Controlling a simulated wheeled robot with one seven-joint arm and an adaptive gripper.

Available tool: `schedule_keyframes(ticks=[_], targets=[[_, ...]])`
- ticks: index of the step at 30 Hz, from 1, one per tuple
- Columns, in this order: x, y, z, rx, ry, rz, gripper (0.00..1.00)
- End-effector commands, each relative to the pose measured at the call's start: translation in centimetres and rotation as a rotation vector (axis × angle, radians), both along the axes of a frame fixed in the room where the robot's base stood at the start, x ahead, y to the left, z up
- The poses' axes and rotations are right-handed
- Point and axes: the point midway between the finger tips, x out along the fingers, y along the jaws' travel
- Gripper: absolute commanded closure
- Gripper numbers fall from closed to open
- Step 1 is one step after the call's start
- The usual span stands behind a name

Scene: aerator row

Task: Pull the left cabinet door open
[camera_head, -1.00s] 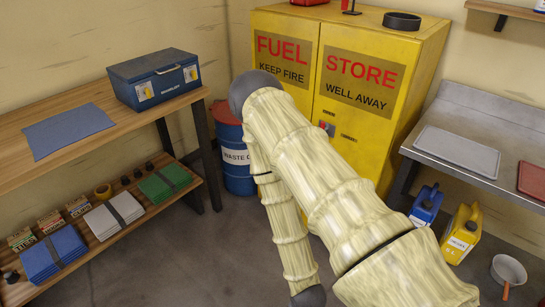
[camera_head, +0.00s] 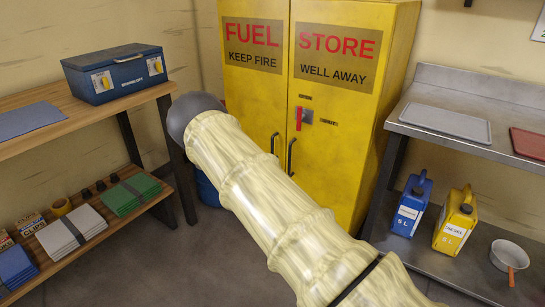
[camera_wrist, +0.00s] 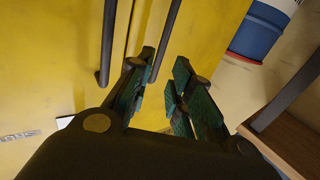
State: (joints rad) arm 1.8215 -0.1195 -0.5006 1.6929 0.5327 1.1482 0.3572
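The yellow fuel cabinet has a left door (camera_head: 252,95) marked FUEL and a right door (camera_head: 335,100) marked STORE. Both look shut. The left door's dark handle (camera_head: 274,143) and the right door's handle (camera_head: 291,156) stand close together at the seam. In the wrist view, turned over, the left handle (camera_wrist: 168,35) runs down between my gripper's (camera_wrist: 163,62) spread fingertips, and the right handle (camera_wrist: 107,42) is outside them. My gripper is open. I cannot tell whether a finger touches the handle. In the head view my arm hides the gripper.
A red-handled latch (camera_head: 301,117) is on the right door. A workbench with a blue toolbox (camera_head: 118,75) stands left; a blue drum (camera_wrist: 262,30) is beside the cabinet. A steel bench (camera_head: 475,95) with jugs below stands right.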

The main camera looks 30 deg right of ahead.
Motion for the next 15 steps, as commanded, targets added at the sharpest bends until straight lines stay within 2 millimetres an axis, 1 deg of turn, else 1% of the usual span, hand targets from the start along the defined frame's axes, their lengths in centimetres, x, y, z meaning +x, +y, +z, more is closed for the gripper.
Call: schedule_keyframes(ticks=[3, 7, 15], targets=[[0.8, -0.3, 0.4, -0.004, -0.017, 0.001, 0.79], [1.9, -1.1, 0.4, -0.004, -0.017, 0.001, 0.79], [5.5, -3.6, 0.3, -0.004, -0.017, 0.001, 0.79]])
